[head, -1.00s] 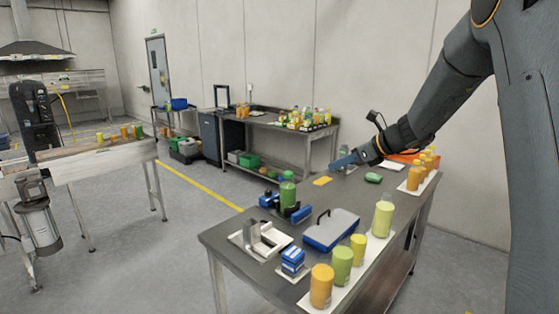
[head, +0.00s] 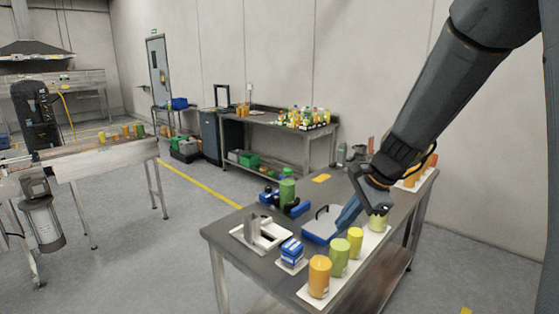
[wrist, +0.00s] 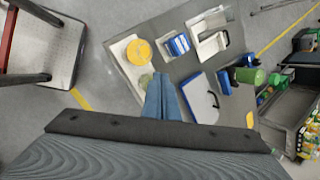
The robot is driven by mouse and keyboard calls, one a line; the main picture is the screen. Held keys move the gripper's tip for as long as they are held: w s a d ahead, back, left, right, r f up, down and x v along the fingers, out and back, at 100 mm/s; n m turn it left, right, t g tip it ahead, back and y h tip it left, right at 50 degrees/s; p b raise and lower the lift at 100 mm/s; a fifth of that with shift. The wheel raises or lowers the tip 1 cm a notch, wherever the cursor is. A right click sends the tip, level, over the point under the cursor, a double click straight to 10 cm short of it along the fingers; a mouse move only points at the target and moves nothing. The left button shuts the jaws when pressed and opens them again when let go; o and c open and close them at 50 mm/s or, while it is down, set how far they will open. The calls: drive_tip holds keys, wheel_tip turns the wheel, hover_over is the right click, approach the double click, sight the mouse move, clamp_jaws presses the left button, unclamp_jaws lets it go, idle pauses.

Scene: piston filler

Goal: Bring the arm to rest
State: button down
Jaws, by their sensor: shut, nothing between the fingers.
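My gripper (head: 346,219) hangs over the right part of the near table (head: 225,241) in the head view, its blue fingers pointing down and to the left. In the wrist view the fingers of my gripper (wrist: 162,97) are together with nothing between them. They overlap the blue-and-white case (head: 321,226) in the head view; whether they touch it I cannot tell. The arm comes in from the upper right and hides part of the table's far right end.
Orange (head: 319,277), green (head: 340,257) and yellow (head: 355,242) containers stand along the table's near right edge. A blue stack (head: 291,252), a white fixture (head: 262,235) and a green bottle (head: 287,191) in a blue holder stand left of my gripper. Open floor lies left of the table.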

drive_tip(key=s+d+f+n+h, duration=0.1)
drive_tip(key=s+f+n+h, duration=0.1)
drive_tip(key=s+n, duration=0.6)
drive_tip(key=s+d+f+n+h, duration=0.1)
drive_tip(key=s+f+n+h, duration=0.15)
drive_tip(key=s+n, duration=0.6)
wheel_tip(320, 180, down, 12)
drive_tip(key=s+m+g+b, duration=0.1)
drive_tip(key=s+g+b, duration=0.1)
drive_tip(key=b, duration=0.8)
drive_tip(key=shift+s+d+g, duration=0.3)
drive_tip(key=shift+s, duration=0.05)
drive_tip(key=c, duration=2.5)
unclamp_jaws()
